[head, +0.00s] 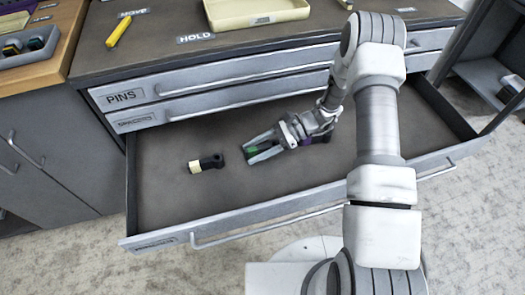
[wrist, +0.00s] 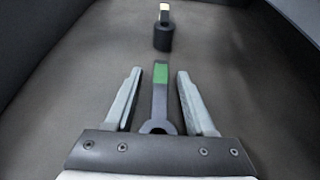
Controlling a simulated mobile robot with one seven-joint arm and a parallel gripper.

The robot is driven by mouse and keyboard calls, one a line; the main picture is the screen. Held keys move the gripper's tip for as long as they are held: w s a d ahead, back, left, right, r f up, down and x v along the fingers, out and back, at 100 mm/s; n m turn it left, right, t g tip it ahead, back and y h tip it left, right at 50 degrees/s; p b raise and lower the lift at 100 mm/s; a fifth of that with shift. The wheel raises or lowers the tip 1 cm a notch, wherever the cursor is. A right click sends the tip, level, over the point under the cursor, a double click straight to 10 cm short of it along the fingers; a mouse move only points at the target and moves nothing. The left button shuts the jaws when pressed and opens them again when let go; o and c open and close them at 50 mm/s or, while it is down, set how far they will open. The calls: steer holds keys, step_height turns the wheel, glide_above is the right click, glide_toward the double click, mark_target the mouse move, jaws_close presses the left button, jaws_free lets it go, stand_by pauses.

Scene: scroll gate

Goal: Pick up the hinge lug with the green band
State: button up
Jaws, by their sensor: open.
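The hinge lug with the green band (wrist: 160,92) lies on the floor of the open drawer (head: 165,200). In the wrist view it is a dark flat bar with a ring end towards my gripper and a green band near its far end. My gripper (wrist: 157,82) is open, with one finger on each side of the lug and a gap on both sides. In the head view my gripper (head: 260,150) is low in the drawer, and only the green band (head: 252,149) and a bit of the lug show between the fingers.
A dark part with a cream band (head: 195,166) lies in the drawer left of my gripper; it also shows beyond the fingertips in the wrist view (wrist: 163,35). A purple item (head: 310,138) is partly hidden behind my gripper. Drawer walls surround the space. A cream tray (head: 235,12) stands on the cabinet top.

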steer(key=shift+a+f, duration=0.1)
steer(key=shift+a, duration=0.1)
jaws_close()
steer(key=shift+s, duration=0.1)
steer(key=shift+d+f, duration=0.2)
stand_by(1.0)
